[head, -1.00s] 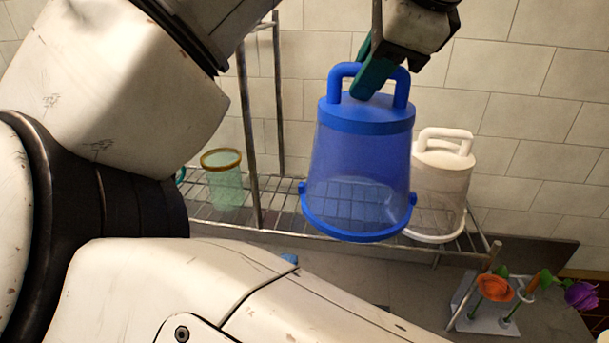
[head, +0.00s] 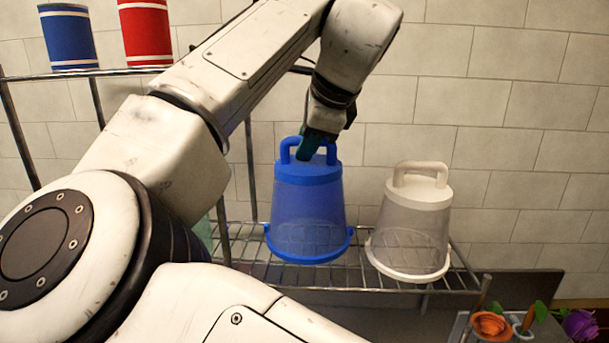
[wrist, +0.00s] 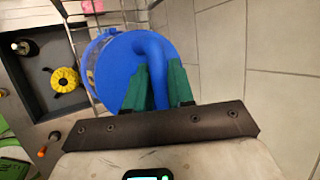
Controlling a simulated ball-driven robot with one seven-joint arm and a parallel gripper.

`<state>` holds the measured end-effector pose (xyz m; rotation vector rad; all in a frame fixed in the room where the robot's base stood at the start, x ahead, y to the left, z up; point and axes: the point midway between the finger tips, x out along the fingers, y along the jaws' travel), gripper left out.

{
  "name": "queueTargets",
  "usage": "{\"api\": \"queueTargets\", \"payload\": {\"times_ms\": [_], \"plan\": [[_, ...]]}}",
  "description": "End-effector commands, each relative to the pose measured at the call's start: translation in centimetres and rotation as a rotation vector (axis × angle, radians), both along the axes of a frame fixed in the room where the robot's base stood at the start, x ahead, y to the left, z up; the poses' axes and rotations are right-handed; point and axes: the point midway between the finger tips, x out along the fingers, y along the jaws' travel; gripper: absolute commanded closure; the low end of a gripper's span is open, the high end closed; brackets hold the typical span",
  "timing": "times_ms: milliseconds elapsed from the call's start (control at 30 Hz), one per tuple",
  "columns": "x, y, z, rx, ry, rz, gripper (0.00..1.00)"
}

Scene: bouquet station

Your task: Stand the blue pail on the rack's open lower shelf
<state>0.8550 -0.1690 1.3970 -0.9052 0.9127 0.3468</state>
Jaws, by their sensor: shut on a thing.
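The blue pail (head: 309,213), with a solid blue top and see-through sides, is upright at the rack's lower shelf (head: 375,272), left of the white pail. My gripper (head: 313,150) is shut on the blue pail's handle from above. The wrist view shows the green fingers (wrist: 160,88) on either side of the handle, over the pail's round blue top (wrist: 122,72). The pail's base overlaps the shelf wires in the head view. I cannot tell whether it touches them or hangs just above.
A white pail (head: 410,222) stands to the right on the same shelf, with a narrow gap. A rack post (head: 222,230) stands to the left. Blue (head: 67,38) and red (head: 145,32) canisters stand on the upper shelf. Flowers (head: 490,325) are at lower right.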

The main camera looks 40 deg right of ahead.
Motion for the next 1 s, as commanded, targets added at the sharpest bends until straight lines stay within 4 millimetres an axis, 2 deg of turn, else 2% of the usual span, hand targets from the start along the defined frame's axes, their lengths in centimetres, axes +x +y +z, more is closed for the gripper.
{"api": "queueTargets", "payload": {"times_ms": [167,433,867,900,1000], "plan": [[0.6,-0.4,-0.8,-0.001,-0.002,-0.001,1.00],[0.9,-0.5,-4.0,0.000,-0.003,0.001,1.00],[0.9,-0.5,-4.3,-0.002,-0.001,0.000,1.00],[0.9,-0.5,-4.3,-0.001,-0.001,0.001,0.73],[0.9,-0.5,-4.3,-0.001,-0.001,0.001,0.64]]}}
